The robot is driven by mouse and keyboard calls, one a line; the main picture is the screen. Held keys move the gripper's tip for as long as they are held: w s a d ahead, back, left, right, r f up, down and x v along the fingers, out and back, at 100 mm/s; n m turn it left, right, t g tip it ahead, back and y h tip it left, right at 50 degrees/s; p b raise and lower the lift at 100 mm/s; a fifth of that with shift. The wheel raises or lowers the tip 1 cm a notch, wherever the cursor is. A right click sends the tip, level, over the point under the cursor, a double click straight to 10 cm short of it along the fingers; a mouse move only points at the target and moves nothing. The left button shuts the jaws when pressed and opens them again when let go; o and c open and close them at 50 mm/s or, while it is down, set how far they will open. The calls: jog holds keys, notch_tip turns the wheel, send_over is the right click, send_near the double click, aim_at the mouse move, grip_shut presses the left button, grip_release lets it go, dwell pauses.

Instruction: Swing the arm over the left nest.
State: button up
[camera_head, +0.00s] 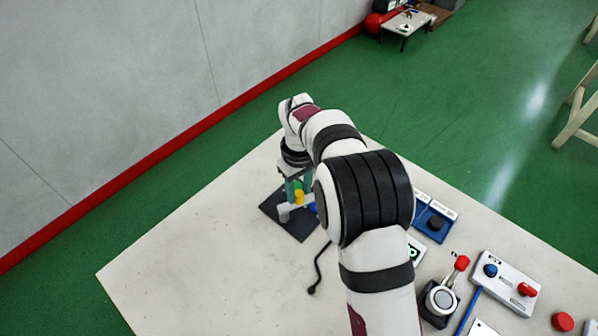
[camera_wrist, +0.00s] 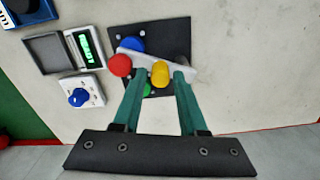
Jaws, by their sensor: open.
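My gripper (camera_wrist: 158,82) is open, its two teal fingers pointing at a dark square plate (camera_wrist: 180,30). A pale bar lies over the plate, with a blue knob (camera_wrist: 131,44), a red knob (camera_wrist: 120,65), a yellow knob (camera_wrist: 160,73) and a partly hidden green one (camera_wrist: 147,90). The yellow knob appears between the fingertips; I cannot tell whether they touch it. In the head view my gripper (camera_head: 297,188) hangs over the dark plate (camera_head: 297,230) at the table's far side. Which part is the left nest is not marked in either view.
A small device with a lit green READY display (camera_wrist: 90,48) and a white box with a blue knob (camera_wrist: 80,95) stand beside the plate. At right are a blue box (camera_head: 434,222), a joystick (camera_head: 440,300) and a white control box (camera_head: 505,282). The table's left part is clear.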

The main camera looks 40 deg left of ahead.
aim_at(300, 193)
notch_tip(300, 193, up, 15)
jog(key=shift+f, duration=0.2)
jog(key=s+d+r+m, duration=0.1)
jog(key=d+r+m, duration=0.15)
jog(key=d, duration=0.55)
jog(key=d+r+m, duration=0.1)
jog(key=d+m, duration=0.3)
jog(key=d, duration=0.4)
jog(key=s+d+r+m, duration=0.15)
jog(key=d+m, duration=0.25)
jog(key=d, duration=0.4)
jog(key=s+d+f+m+y, duration=0.1)
jog(key=s+d+f+m, duration=0.2)
jog(key=s+d+m, duration=0.2)
jog(key=s+d+f+m, duration=0.2)
jog(key=s+d+m, duration=0.3)
jog(key=s+d, duration=0.2)
jog(key=s, duration=0.2)
jog(key=shift+s+d+f+m+y, duration=0.2)
jog(key=shift+s+f+m+y, duration=0.1)
jog(key=shift+f+m+y, duration=0.1)
